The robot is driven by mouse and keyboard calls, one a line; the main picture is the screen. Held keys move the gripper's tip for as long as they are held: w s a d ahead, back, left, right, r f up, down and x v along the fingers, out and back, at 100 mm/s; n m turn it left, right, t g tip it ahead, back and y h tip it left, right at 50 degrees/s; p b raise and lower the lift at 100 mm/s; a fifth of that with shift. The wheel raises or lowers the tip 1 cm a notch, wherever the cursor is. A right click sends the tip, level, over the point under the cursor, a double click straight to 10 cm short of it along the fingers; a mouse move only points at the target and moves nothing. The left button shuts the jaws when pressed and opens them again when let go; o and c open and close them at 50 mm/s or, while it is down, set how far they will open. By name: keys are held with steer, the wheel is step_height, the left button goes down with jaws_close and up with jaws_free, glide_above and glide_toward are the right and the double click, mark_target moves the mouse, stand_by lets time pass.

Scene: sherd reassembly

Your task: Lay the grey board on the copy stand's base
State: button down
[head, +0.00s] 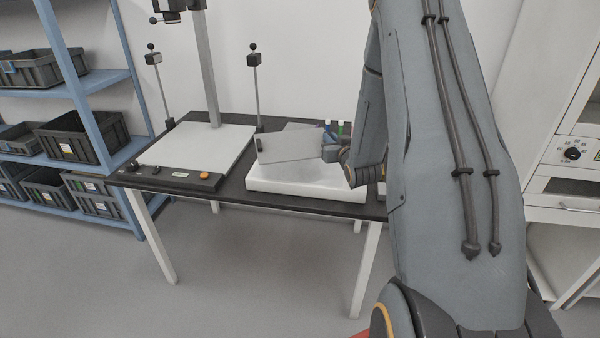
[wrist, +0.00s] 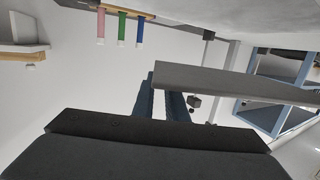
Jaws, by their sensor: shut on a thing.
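The grey board (head: 287,147) is a thin flat plate in my gripper. It sits tilted above a white block, left of my gripper (head: 326,148) in the head view. My gripper is shut on the board's right end. In the wrist view the board (wrist: 235,83) shows nearly edge-on, reaching right from the fingers (wrist: 162,100). The copy stand's base (head: 203,146) is a pale flat plate with a dark front strip, left of the board and apart from it. Its top looks bare. Its column (head: 208,75) rises at the back. My arm hides the table's right end.
The white block (head: 305,188) lies on the dark table (head: 232,190), right of the base. Two thin lamp posts (head: 254,85) (head: 161,90) flank the column. Blue and green capped items (head: 340,128) stand behind the block. A blue shelf with dark bins (head: 83,137) is at left.

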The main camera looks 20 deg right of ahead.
mark_target(333, 168)
steer(key=shift+w+d+f+p, duration=0.1)
steer(key=shift+d+f+p, duration=0.2)
steer(key=shift+f, duration=1.3)
steer(key=shift+d+f+p, duration=0.2)
steer(key=shift+d+f, duration=0.15)
steer(key=shift+f, duration=1.25)
steer(key=shift+w+d+f+p, duration=0.1)
steer(key=shift+d+f+p, duration=0.2)
steer(key=shift+f, duration=1.4)
steer(key=c, duration=1.8)
jaws_free()
steer(key=shift+o, duration=0.2)
